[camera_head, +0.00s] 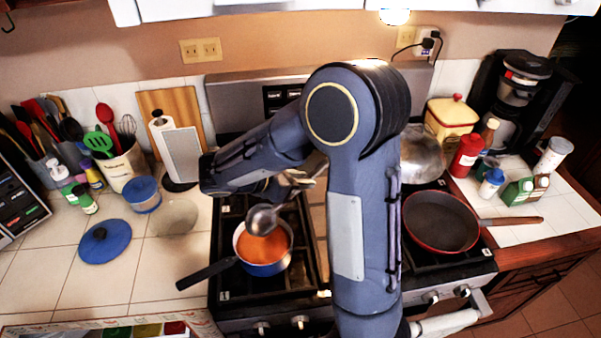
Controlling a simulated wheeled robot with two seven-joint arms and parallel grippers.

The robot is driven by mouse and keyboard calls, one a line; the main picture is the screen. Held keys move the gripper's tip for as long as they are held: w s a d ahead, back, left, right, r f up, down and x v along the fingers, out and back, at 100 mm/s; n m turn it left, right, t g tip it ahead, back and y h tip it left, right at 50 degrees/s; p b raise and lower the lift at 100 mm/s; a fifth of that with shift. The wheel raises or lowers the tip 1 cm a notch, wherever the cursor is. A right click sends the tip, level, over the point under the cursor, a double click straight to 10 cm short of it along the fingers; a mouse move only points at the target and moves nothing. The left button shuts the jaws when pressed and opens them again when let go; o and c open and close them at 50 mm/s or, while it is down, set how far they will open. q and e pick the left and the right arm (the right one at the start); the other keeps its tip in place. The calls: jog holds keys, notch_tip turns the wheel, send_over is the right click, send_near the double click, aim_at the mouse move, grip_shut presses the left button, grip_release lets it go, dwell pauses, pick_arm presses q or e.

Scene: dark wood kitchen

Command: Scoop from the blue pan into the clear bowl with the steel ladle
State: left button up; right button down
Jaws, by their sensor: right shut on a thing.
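The blue pan (265,269) sits on the left side of the stove with orange food inside and its dark handle pointing left. The steel ladle (262,220) has its bowl over the far part of the pan's opening; whether it touches the food is unclear. My right gripper (293,185) is above and behind the pan, shut on the ladle, partly hidden by my right arm. The clear bowl (175,218) stands on the tiled counter left of the stove and looks empty. My left gripper is out of view.
A utensil crock (122,165) stands further back. A red-rimmed skillet (441,222) is on the right burner. The front left counter is mostly clear.

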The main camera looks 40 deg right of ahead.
jog(key=shift+f, duration=1.6)
jog(key=shift+a+f+b, duration=1.25)
jog(key=shift+f+b, duration=1.2)
jog(key=shift+f, duration=0.15)
jog(key=r+p, duration=0.5)
jog(key=shift+w+d+r, duration=0.1)
jog(key=shift+d+r, duration=0.15)
jog(key=shift+r, duration=1)
jog(key=shift+d+r+y, duration=0.9)
jog(key=shift+d+r, duration=0.05)
jog(key=shift+r, duration=0.1)
